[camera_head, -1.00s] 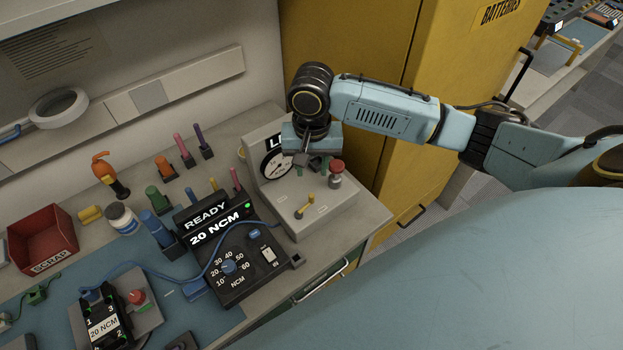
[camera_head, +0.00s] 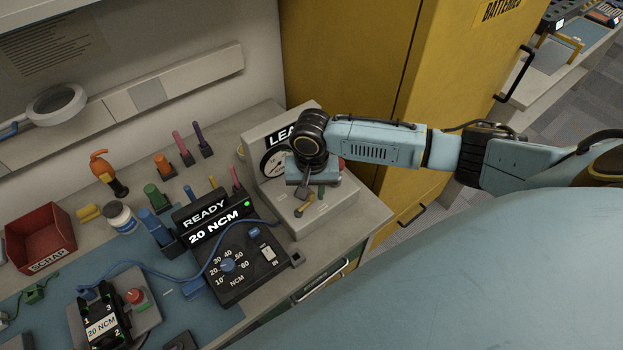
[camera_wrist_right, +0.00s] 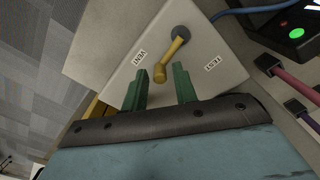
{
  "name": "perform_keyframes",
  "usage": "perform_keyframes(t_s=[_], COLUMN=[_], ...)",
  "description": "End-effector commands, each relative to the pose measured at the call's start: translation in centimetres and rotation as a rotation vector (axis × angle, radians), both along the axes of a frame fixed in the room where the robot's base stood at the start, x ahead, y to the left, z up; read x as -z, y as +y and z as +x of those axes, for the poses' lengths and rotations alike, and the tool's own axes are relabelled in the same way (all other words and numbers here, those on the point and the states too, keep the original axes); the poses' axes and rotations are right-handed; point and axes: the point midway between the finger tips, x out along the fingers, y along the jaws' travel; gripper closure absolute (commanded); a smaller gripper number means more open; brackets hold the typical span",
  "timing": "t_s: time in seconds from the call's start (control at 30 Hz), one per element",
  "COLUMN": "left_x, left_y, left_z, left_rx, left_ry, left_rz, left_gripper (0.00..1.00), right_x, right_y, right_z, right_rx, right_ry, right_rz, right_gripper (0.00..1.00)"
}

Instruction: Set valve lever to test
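The yellow valve lever (camera_head: 304,207) sits on the sloped top of the grey leak tester box (camera_head: 334,214). My right gripper (camera_head: 313,193) is above the box, just behind the lever. Its green fingers (camera_wrist_right: 159,86) are apart and empty in the wrist view. The lever's knob lies near the gap between the fingertips; contact cannot be told. My left gripper is not in view.
A gauge (camera_head: 274,158) and a mostly hidden red button (camera_head: 341,163) are on the box near my right wrist. A black torque unit (camera_head: 238,262) with a blue knob stands left of the box. A yellow cabinet (camera_head: 345,60) rises behind. A red scrap bin (camera_head: 40,237) is far left.

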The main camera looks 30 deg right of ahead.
Motion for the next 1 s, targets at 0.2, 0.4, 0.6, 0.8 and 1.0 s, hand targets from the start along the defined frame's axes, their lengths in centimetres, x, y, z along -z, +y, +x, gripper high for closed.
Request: perform_keyframes(t_s=[0.2,0.4,0.6,0.8,1.0], left_x=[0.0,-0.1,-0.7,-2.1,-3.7], left_y=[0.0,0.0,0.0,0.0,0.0], left_z=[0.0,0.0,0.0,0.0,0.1], left_rx=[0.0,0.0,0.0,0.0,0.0], left_ry=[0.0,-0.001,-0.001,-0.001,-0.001], left_rz=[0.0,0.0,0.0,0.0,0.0], left_gripper=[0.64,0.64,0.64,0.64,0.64], right_x=[0.0,-0.1,-0.2,-0.3,-0.4], right_y=[0.0,0.0,0.0,0.2,0.7], right_z=[0.0,0.0,0.2,0.7,1.4], right_rx=[0.0,-0.003,-0.049,-0.165,-0.343], right_ry=[0.0,0.0,0.001,0.002,0.002], right_rz=[0.0,0.0,-0.001,0.0,0.001], right_gripper=[1.0,1.0,1.0,1.0,1.0])
